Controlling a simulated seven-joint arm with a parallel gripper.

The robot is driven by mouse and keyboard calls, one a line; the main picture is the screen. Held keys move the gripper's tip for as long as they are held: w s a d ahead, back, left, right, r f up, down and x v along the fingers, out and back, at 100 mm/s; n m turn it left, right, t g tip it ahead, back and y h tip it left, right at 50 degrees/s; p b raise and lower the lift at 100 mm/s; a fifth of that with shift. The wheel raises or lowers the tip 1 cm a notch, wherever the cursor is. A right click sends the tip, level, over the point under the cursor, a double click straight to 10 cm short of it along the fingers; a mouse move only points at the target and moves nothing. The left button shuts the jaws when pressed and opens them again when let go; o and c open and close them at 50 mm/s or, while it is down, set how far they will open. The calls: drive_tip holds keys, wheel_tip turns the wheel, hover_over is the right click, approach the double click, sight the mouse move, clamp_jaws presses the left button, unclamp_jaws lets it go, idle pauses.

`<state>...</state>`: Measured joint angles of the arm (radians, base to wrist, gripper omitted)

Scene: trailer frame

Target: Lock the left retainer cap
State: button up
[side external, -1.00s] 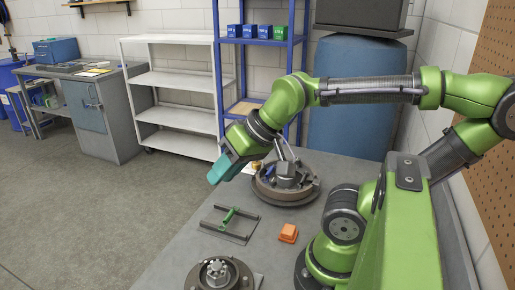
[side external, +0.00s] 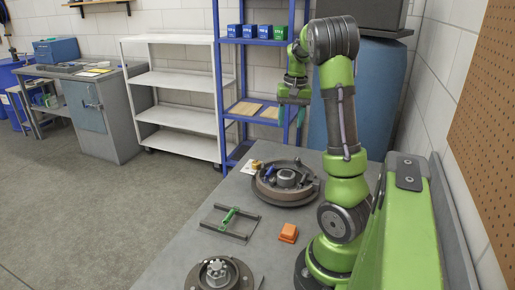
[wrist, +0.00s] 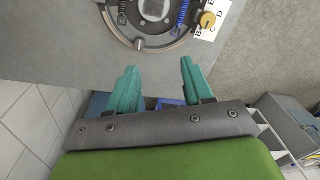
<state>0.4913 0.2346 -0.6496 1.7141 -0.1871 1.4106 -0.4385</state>
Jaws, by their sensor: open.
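The round brake assembly (side external: 287,183) lies on the grey table. Its edge shows at the top of the wrist view (wrist: 112,30), with a blue spring (wrist: 182,14) and a small metal pin (wrist: 140,43) on the rim. I cannot single out the left retainer cap; the upper part of the assembly is cut off in the wrist view. My gripper (side external: 291,120) hangs fingers-down well above and behind the assembly, near the blue shelf. In the wrist view my gripper (wrist: 160,80) has its two teal fingers apart, with nothing between them, and touches nothing.
A lettered white card (wrist: 208,34) with a brass knob (wrist: 208,20) lies beside the assembly. A metal frame with a green part (side external: 229,218), an orange block (side external: 288,233) and a hub (side external: 217,274) stand on the table. The blue shelf (side external: 224,100) rises behind.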

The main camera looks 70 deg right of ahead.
wheel_tip(320, 180, up, 2)
drive_tip(key=g, duration=0.1)
hover_over(297, 158)
drive_tip(key=shift+n, duration=0.4)
wheel_tip(297, 158, down, 16)
drive_tip(key=shift+s+f, duration=0.1)
drive_tip(key=shift+f, duration=0.05)
clamp_jaws()
